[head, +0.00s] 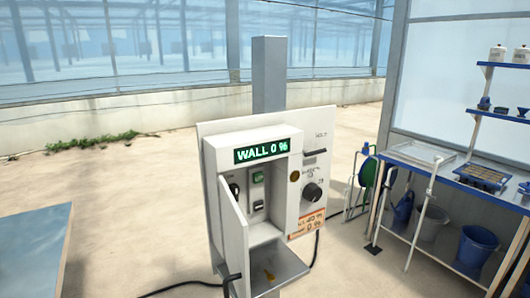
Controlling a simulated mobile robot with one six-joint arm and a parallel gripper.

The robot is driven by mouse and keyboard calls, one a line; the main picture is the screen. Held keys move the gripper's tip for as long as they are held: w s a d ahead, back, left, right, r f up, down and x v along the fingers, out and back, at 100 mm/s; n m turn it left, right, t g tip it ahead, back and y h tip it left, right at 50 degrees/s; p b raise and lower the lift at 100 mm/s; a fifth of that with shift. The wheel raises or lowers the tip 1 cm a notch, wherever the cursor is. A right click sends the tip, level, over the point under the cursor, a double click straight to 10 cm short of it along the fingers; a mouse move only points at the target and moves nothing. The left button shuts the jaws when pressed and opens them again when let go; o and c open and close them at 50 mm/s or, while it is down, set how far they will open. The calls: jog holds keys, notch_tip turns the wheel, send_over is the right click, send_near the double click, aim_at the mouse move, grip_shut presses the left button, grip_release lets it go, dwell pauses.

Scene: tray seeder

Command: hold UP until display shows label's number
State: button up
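A white control box (240,143) is fixed to a grey post. Its green display (262,151) reads "WALL 0 %". The box's door (233,235) stands open. Inside the recess are a green button (258,177) above and a second button (258,205) below. I cannot read which is UP. A white and orange label (307,223) is at the panel's lower right. Its small print is hard to read; a line ending in "0 %" shows. My gripper is not in view.
A black knob (312,192) and a slot-like lever (315,153) are on the panel's right side. A blue-topped bench (425,178) with buckets below stands at right. A blue table (35,250) is at left. A dark cable lies on the floor.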

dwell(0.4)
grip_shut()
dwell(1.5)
